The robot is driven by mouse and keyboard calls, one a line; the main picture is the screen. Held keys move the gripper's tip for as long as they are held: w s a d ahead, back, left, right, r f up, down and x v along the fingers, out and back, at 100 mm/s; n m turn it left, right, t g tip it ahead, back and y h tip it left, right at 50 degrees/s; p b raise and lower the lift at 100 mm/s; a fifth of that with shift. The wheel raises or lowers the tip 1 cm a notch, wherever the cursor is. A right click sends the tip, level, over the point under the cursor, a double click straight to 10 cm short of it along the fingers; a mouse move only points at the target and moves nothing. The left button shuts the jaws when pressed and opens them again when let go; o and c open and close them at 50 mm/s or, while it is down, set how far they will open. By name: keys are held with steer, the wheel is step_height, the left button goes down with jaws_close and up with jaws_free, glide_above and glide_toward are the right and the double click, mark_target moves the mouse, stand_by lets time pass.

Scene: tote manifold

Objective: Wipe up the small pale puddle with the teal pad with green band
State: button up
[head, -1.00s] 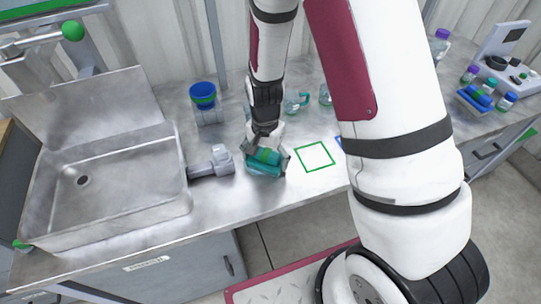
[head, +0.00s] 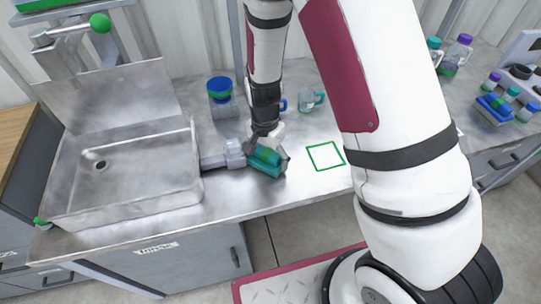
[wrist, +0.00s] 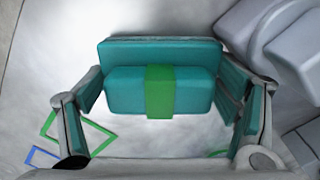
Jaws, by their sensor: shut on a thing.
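The teal pad with green band (head: 267,160) is held in my gripper (head: 266,150) low over the steel counter, just right of a grey fitting. In the wrist view the pad (wrist: 185,92) and its green band sit between the two fingers of my gripper (wrist: 160,112). In the head view the pad looks tilted. I cannot tell whether its underside touches the counter. I cannot make out the small pale puddle for certain; the pad and gripper hide part of the counter.
A grey fitting (head: 225,155) lies close left of the pad, beside the sink (head: 120,180). A blue-lidded jar (head: 222,97) and a clear mug (head: 311,100) stand behind. A green square outline (head: 325,156) marks clear counter to the right.

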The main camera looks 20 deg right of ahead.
mark_target(255, 160)
steer(key=a, duration=0.3)
steer(key=shift+w+a+r+n, duration=0.1)
steer(key=shift+w+a+n, duration=0.15)
steer(key=shift+n, duration=0.15)
steer(key=shift+d, duration=0.1)
steer(key=shift+w+d+r+p, duration=0.15)
steer(key=shift+d+p, duration=0.25)
steer(key=shift+d, duration=1.2)
steer(key=shift+s+d, duration=0.2)
steer(key=shift+d, duration=1.35)
steer(key=shift+d+f, duration=0.2)
steer(key=shift+d, duration=1.55)
steer(key=shift+r+p, duration=1.45)
steer(key=shift+r, duration=1.55)
